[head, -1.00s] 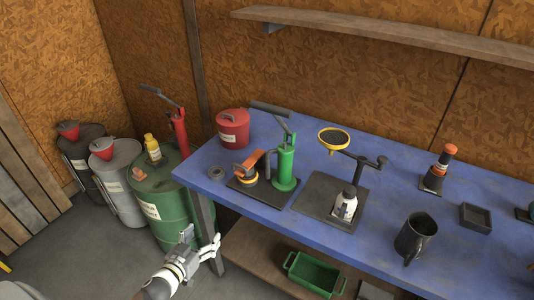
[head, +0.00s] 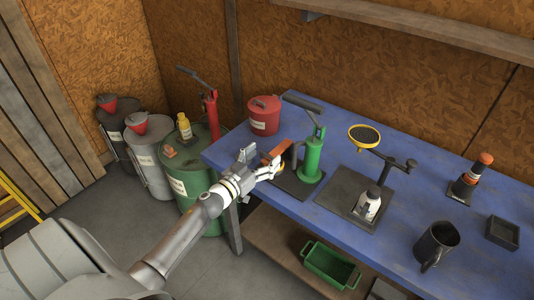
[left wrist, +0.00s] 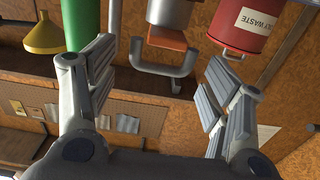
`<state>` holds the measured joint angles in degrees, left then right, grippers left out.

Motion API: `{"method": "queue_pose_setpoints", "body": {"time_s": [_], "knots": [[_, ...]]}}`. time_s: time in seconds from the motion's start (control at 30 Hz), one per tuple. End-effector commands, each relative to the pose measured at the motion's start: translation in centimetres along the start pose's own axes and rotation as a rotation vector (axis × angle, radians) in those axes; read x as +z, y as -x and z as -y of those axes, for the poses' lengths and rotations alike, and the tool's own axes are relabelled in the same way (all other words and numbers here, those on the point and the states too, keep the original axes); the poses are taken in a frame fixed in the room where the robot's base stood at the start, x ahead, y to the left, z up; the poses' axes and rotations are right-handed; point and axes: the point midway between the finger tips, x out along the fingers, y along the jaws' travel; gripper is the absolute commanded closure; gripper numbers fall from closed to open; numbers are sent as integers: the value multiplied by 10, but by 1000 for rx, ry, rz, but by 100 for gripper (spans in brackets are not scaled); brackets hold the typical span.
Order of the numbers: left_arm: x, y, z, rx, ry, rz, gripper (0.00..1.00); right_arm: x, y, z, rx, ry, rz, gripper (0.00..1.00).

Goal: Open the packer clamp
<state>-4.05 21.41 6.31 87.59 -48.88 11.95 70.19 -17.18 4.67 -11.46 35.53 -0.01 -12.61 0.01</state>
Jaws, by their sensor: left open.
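The orange packer clamp (head: 276,152) stands at the left end of the blue bench, beside the green hand pump (head: 313,157). My left gripper (head: 262,164) is open at the clamp's near left side and hides part of it. In the left wrist view the open fingers (left wrist: 158,85) spread on either side of a grey U-shaped bar (left wrist: 153,71) under an orange block (left wrist: 167,38). The bar looks beyond the fingertips, and I see no contact. The green pump (left wrist: 82,22) is behind the left finger. My right gripper is not in view.
A red waste can (head: 264,115) stands behind the clamp; it also shows in the left wrist view (left wrist: 238,25). Drums (head: 197,180) stand left of the bench.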

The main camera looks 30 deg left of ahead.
Motion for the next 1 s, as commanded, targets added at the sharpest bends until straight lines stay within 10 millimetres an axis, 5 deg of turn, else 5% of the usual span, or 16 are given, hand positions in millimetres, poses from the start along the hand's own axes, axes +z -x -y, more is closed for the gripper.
{"method": "queue_pose_setpoints", "body": {"time_s": [0.2, 0.57, 1.0], "knots": [[0, -18, 0, -1, 2, 0, 27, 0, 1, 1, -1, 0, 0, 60], [1, -21, 0, 0, 1, 1, 28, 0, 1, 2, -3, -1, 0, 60], [1, -21, 0, 0, 1, 1, 85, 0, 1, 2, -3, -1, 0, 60]]}}
